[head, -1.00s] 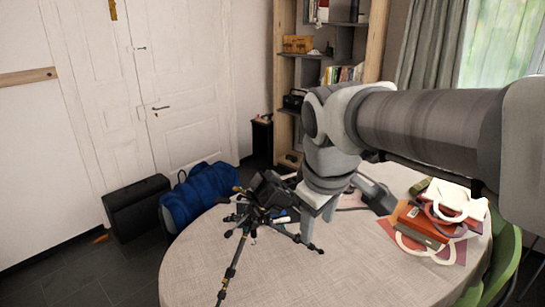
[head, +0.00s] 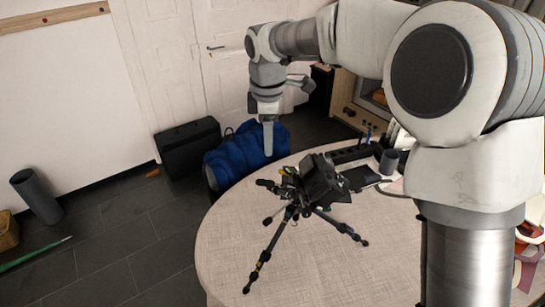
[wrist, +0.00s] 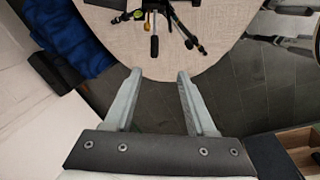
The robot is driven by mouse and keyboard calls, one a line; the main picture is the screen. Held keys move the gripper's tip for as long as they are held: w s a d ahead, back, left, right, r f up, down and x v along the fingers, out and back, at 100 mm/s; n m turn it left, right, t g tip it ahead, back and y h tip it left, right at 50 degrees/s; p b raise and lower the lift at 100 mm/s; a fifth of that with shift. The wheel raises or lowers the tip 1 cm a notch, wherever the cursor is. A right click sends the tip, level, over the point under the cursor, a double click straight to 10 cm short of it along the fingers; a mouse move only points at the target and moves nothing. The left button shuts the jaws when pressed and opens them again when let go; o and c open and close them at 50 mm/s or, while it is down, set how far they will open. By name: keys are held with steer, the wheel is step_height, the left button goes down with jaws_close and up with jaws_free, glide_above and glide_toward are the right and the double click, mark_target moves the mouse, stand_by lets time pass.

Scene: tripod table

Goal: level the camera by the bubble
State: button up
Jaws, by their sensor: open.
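The black camera (head: 322,180) sits tilted on top of a small black tripod (head: 275,236) on the round table (head: 345,270). In the head view my gripper (head: 268,140) points down beyond the table's far edge, to the left of and behind the camera. In the wrist view my gripper (wrist: 158,72) is open and empty, its two fingers apart over the table's edge. Tripod legs and a knob with a yellow part (wrist: 154,45) show at the top of that view, beyond the fingertips.
A blue bag (head: 245,152) and a black case (head: 187,147) lie on the floor behind the table. The table's front is clear.

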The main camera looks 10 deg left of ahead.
steer(key=w+a, duration=0.1)
steer(key=a, duration=0.1)
steer(key=p, duration=0.2)
glide_toward(264, 180)
steer(key=shift+n, duration=0.4)
steer(key=f, duration=0.3)
steer(key=w+f, duration=0.1)
steer(key=f, duration=0.5)
steer(key=shift+w+a+f, duration=0.2)
steer(key=shift+a, duration=0.1)
steer(key=shift+c, duration=0.3)
jaws_close()
